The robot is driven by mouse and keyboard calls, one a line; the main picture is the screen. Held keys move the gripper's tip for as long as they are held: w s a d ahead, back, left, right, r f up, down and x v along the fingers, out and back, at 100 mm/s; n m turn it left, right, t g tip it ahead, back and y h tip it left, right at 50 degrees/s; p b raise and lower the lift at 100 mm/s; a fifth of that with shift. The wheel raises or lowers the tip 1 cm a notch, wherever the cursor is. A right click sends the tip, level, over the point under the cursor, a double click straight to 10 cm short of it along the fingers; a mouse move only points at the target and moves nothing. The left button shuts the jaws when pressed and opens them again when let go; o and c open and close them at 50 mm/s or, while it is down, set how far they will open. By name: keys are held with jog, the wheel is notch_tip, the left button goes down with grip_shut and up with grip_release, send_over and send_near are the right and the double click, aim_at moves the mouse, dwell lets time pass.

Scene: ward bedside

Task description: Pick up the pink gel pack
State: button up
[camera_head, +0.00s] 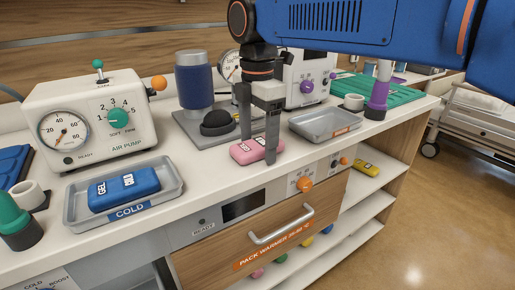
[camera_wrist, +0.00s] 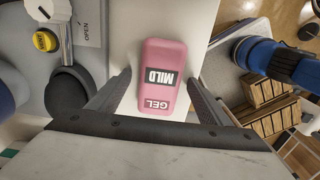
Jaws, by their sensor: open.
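The pink gel pack (camera_head: 248,151) lies flat on the white counter, close to its front edge above the pack warmer. In the wrist view the pink gel pack (camera_wrist: 160,62) shows labels reading "MILD" and "GEL". My gripper (camera_head: 258,155) points down over the pack, and its fingers hide part of it. In the wrist view my gripper (camera_wrist: 160,92) is open, with one finger to each side of the pack and visible gaps between them. Nothing is held.
A blue gel pack (camera_head: 124,188) lies in the metal "COLD" tray (camera_head: 75,213) at left. An empty tray (camera_head: 325,123) is to the right. A blue cylinder device with a black knob (camera_head: 217,122) stands close behind my gripper. The drawer handle (camera_head: 281,225) juts out below.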

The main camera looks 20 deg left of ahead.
jog(key=c, duration=1.3)
jog(key=shift+r, duration=0.1)
